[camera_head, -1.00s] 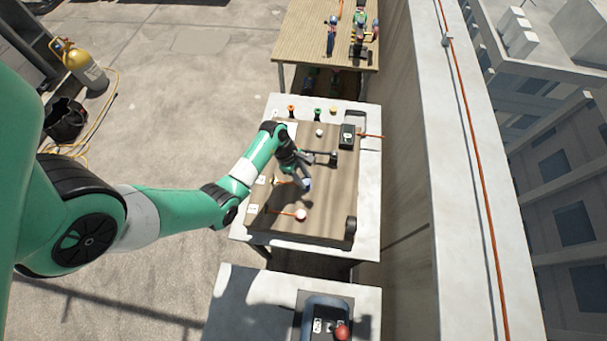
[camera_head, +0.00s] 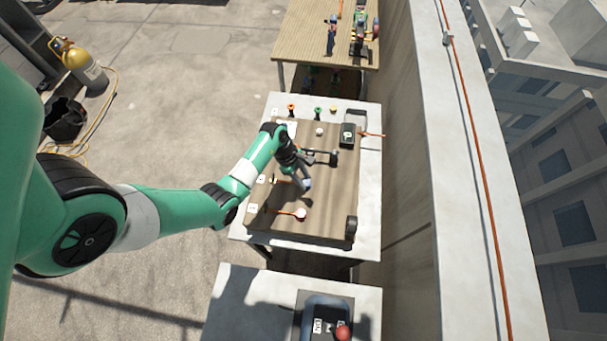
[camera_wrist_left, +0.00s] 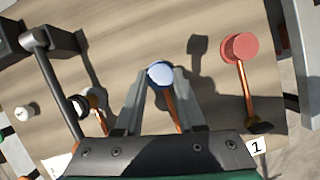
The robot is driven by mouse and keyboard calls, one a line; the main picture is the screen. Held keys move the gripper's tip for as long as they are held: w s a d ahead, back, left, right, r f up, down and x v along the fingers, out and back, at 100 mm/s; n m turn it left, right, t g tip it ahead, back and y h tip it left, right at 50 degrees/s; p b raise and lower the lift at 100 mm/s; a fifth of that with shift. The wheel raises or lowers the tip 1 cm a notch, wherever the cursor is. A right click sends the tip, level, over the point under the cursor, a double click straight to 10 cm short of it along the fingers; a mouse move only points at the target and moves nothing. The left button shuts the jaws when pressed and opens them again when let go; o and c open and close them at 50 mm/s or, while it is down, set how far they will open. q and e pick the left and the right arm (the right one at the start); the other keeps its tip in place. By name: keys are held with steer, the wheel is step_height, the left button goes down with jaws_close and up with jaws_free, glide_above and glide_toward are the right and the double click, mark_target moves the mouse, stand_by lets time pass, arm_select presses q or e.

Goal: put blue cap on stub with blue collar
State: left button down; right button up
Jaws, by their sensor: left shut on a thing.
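The blue cap (camera_wrist_left: 160,74) is between the fingertips of my left gripper (camera_wrist_left: 159,88), which is shut on it. In the head view the same gripper (camera_head: 305,184) is over the near half of the brown panel, with a pale blue spot at its tip. A copper stub (camera_wrist_left: 177,112) runs below the cap in the wrist view, between the fingers. Whether the cap touches this stub is unclear, and its collar is hidden by the gripper. My right gripper is not in view.
A red-capped copper stub (camera_wrist_left: 240,47) with a dark collar stands to the right in the wrist view. A black rod (camera_wrist_left: 55,88) and a white-ended stub (camera_wrist_left: 95,99) are at left. A black box (camera_head: 348,135) sits on the brown panel (camera_head: 325,225).

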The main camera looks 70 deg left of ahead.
arm_select(q)
steer(key=shift+c, duration=2.2)
jaws_free()
steer(key=shift+r, duration=0.1)
steer(key=shift+a+r, duration=0.1)
steer(key=shift+r, duration=0.25)
steer(key=p+v, duration=0.3)
steer(key=v, duration=0.7)
steer(key=shift+s+r, duration=0.25)
steer(key=shift+s, duration=0.05)
